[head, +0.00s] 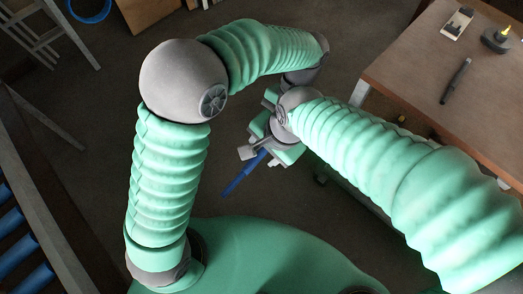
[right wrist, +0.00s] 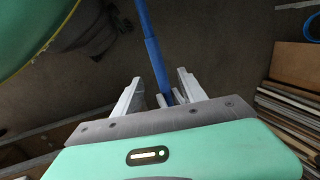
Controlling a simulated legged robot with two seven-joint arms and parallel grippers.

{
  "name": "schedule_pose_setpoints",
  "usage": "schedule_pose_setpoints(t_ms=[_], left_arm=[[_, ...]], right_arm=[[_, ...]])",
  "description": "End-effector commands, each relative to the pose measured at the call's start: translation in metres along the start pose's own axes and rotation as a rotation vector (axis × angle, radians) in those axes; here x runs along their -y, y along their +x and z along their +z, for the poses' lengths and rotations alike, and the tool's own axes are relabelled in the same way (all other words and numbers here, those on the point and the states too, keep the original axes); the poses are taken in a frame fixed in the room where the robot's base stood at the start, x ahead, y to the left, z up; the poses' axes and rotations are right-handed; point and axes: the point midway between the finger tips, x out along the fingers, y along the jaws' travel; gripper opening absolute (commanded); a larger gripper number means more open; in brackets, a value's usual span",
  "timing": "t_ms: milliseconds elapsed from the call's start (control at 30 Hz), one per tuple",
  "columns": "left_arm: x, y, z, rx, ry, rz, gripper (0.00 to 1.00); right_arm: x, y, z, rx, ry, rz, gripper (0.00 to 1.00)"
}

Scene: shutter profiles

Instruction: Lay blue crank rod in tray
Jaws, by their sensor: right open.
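The blue crank rod (head: 243,174) is a thin blue bar at my right gripper (head: 260,156), pointing down and left in the head view. In the right wrist view, the rod (right wrist: 152,48) runs from the top edge down between the spread fingers of my right gripper (right wrist: 160,90). Its near end lies close to the palm, and there are gaps on both sides. The right gripper is open. My left arm arches over from the left, and its wrist ends behind the right one; its fingers are hidden. I cannot make out a tray in either view.
A brown-topped table (head: 415,62) stands at the right, bearing a black pen-like tool (head: 455,81), a dark round item with a yellow tip (head: 496,39) and a small pale item (head: 457,23). Blue rollers (head: 16,252) line the left edge. Dark floor lies between.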

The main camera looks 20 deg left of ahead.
Motion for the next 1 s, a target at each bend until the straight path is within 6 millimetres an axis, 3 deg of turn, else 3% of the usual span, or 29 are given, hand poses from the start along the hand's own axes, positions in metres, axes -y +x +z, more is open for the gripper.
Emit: schedule_pose_setpoints(t_ms=[200, 567, 933, 1000], left_arm=[[0.000, 0.000, 0.000, 0.000, 0.000, 0.000, 0.00], [0.000, 0.000, 0.000, 0.000, 0.000, 0.000, 0.00], [0.000, 0.000, 0.000, 0.000, 0.000, 0.000, 0.00], [0.000, 0.000, 0.000, 0.000, 0.000, 0.000, 0.00]], right_arm=[[-0.001, 0.040, 0.000, 0.001, -0.001, 0.003, 0.49], [-0.001, 0.050, 0.000, -0.001, -0.001, 0.000, 0.49], [0.000, 0.050, -0.001, -0.001, -0.001, 0.000, 0.03], [-0.001, 0.050, -0.001, -0.001, 0.000, 0.000, 0.00]])
